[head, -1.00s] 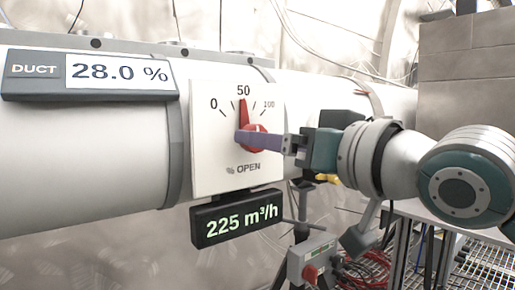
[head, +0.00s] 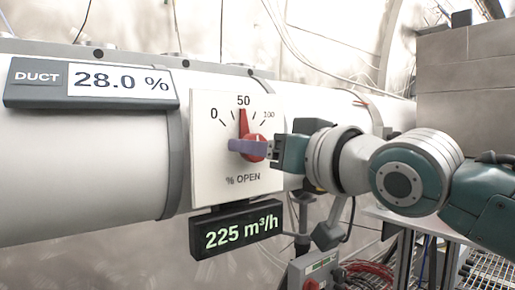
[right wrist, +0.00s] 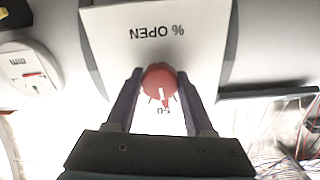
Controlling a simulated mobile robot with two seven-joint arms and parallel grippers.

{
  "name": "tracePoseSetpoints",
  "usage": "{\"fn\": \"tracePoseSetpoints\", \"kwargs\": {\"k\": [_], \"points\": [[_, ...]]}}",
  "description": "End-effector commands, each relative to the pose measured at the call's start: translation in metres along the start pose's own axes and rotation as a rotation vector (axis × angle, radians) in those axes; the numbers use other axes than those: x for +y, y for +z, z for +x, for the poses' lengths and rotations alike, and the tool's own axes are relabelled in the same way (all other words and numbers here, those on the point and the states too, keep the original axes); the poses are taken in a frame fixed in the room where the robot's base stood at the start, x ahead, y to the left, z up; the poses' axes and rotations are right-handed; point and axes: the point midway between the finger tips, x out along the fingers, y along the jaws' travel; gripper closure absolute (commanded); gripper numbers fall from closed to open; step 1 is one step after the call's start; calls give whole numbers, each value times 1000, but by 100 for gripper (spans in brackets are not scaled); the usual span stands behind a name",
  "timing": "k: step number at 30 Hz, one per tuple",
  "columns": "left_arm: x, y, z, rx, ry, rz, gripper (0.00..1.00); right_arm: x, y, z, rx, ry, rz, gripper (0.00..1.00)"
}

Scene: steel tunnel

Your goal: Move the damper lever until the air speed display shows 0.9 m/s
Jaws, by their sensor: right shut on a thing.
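The red damper lever (head: 243,122) is on a white dial plate (head: 215,165) on the duct, marked 0, 50, 100 and "% OPEN". Its pointer stands at about the 50 mark. My right gripper (head: 248,147) comes in from the right, its purple fingers at the lever's round hub. In the right wrist view, the fingers straddle the red hub (right wrist: 158,78), shut on it. A black display (head: 237,229) below the plate reads 225 m³/h. A display marked DUCT (head: 90,84) reads 28.0 %. No m/s reading is in view. My left gripper is not in view.
The pale round duct (head: 80,200) runs across the view, with a grey band left of the dial plate. A grey box with a red button (head: 312,284) and red cables are below right. A round gauge (right wrist: 30,72) shows in the right wrist view.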

Motion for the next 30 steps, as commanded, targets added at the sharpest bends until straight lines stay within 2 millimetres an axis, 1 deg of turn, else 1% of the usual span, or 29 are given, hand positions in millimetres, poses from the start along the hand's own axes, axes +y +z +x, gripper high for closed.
{"fn": "tracePoseSetpoints", "kwargs": {"k": [1,2,11,14,16,18,21,24,30], "points": [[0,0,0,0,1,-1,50,0,0,0,0,0,0,62],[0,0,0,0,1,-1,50,0,0,0,0,0,0,65],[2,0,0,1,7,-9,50,0,0,0,0,0,0,99],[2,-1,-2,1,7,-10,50,0,-1,0,0,0,-6,100],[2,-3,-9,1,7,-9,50,0,-4,0,-2,1,-47,100],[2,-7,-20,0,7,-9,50,-1,-6,0,-4,1,-121,100],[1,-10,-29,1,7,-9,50,-1,-4,0,-4,0,-232,100],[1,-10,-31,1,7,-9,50,0,-1,0,-2,0,-293,100],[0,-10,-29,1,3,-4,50,0,0,0,0,-1,-299,100]]}}
